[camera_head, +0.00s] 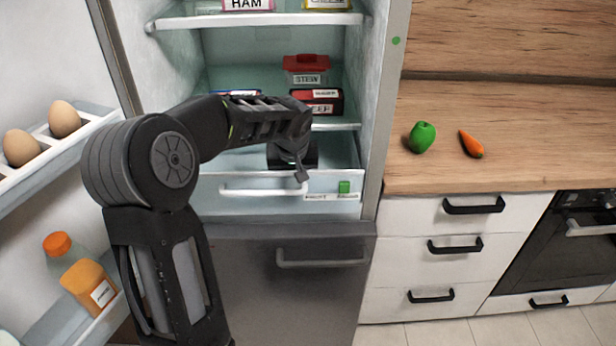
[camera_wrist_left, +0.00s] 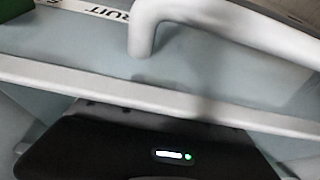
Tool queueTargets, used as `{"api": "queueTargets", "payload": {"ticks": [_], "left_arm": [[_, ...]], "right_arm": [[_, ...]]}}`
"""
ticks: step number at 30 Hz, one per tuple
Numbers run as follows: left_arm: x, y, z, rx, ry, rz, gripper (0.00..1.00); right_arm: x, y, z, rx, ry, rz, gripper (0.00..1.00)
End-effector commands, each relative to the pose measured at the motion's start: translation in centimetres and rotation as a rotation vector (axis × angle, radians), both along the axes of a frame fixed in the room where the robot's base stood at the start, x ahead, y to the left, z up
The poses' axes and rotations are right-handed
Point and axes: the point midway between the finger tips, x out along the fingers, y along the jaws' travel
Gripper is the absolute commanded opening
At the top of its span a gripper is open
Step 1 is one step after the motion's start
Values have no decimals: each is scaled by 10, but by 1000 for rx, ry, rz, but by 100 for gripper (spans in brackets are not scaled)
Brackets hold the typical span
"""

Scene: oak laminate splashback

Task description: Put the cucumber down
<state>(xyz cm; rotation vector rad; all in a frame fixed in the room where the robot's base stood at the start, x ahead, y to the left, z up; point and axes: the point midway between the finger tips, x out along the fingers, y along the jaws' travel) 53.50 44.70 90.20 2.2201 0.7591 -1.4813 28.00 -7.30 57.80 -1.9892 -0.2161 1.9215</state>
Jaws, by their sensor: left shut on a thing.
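My left arm reaches from the left into the open fridge. My left gripper (camera_head: 296,164) is at the fridge's clear drawer (camera_head: 325,209), by its top edge, and also shows dark at the bottom of the left wrist view (camera_wrist_left: 110,155). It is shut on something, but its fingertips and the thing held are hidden. I cannot make out the cucumber in either view. The wrist view shows the drawer front's white handle and a label reading FRUIT. My right gripper is not in view.
A red-lidded stew box (camera_head: 306,71) and other packs sit on the shelf above the drawer. Eggs (camera_head: 64,118) and an orange bottle (camera_head: 88,283) are in the door at left. A green pepper (camera_head: 422,137) and a carrot (camera_head: 471,145) lie on the otherwise clear worktop (camera_head: 540,150).

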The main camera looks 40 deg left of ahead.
Motion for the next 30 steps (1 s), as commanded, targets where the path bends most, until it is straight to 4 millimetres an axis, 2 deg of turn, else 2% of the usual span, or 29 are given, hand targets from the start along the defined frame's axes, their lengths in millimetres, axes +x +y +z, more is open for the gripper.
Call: {"api": "queueTargets", "payload": {"ticks": [7,11,22,23,30], "left_arm": [[31,-24,2,-2,0,-5,0],[29,-23,-10,-1,0,-1,0],[30,-23,-16,0,-1,-1,0],[29,-22,-15,-1,-1,0,41],[29,-22,-14,0,0,-1,60]], "right_arm": [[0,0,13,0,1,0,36],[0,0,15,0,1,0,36],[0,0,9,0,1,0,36],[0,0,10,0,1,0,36],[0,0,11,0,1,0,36]]}}
